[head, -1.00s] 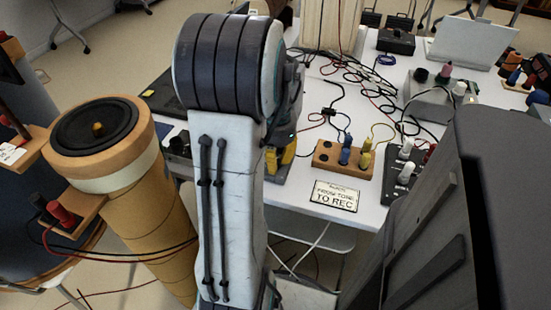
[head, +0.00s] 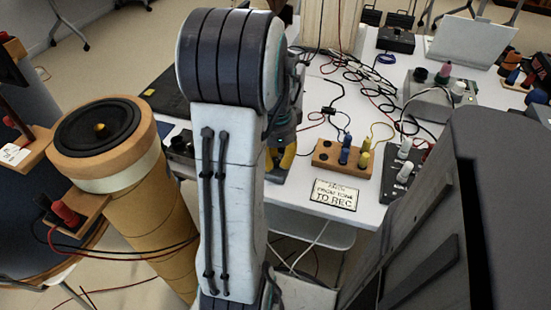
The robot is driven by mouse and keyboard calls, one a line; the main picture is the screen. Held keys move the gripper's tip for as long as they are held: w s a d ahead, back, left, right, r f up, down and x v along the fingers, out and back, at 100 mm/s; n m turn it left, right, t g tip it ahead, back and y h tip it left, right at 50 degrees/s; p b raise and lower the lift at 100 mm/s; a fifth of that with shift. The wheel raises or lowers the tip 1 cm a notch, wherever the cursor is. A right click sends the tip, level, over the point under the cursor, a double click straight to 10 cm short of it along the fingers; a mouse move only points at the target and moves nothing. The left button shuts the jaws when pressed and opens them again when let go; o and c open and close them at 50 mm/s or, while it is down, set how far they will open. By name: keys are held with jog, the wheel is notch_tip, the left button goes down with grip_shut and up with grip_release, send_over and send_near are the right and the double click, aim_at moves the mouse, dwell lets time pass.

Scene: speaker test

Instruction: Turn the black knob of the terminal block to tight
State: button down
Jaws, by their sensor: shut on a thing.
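My gripper (head: 285,158) is mostly hidden behind my own arm; only a slice with yellow and dark parts shows, low over the left part of the white table. I cannot see which way the knob points. A label card (head: 335,195) reading "FROM TONE TO REC" lies to the right of my gripper at the table's front edge.
A wooden block with blue and yellow plugs (head: 342,158) stands close right of my gripper. Loose wires (head: 350,90) cover the table behind. A speaker on a cardboard tube (head: 100,130) and red and black terminals (head: 66,212) are at left.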

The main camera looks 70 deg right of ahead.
dwell(0.4)
jog(key=c, duration=1.3)
grip_release()
jog(key=shift+s+d, duration=0.15)
jog(key=shift+o, duration=1.2)
